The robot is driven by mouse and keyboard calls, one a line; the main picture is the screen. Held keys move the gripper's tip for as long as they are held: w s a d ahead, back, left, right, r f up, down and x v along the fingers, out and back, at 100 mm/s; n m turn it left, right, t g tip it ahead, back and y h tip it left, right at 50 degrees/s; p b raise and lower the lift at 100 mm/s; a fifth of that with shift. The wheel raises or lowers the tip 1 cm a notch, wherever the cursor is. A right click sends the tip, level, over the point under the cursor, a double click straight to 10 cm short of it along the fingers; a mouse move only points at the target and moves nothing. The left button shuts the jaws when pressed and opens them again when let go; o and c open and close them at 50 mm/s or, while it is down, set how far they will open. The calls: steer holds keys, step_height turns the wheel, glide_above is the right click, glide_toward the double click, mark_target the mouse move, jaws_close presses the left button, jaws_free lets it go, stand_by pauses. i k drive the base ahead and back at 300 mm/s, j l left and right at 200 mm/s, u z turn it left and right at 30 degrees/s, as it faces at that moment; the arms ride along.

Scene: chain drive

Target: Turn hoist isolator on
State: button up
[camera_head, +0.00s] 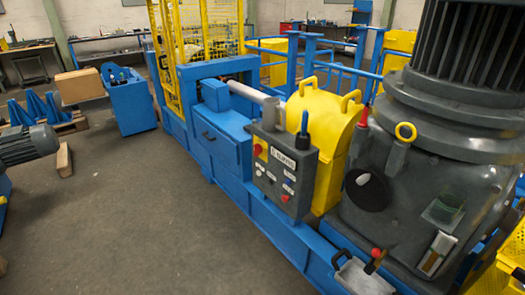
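A grey control box (284,170) stands on the blue machine frame (265,215), left of the yellow cover. It has a red knob (257,149) at its upper left, a red button (285,198) low down, several small controls and white labels. The lettering is too small to read, so I cannot tell which control is the hoist isolator or how it is set. A blue-handled part (303,128) sticks up at the box's top right. A red-handled lever (375,255) is at the lower right, by a grey tray. My gripper is not in view.
A large grey motor housing (425,150) fills the right side. A yellow cover (325,120) with loop handles sits behind the control box. Blue rails and yellow mesh guards stand behind. The grey floor (130,220) left of the frame is mostly clear, with a wooden block (64,160) on it.

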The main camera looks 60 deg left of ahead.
mark_target(258, 149)
steer(key=u, duration=2.4)
steer(key=i+j+u, duration=0.25)
steer(key=i+j, duration=0.4)
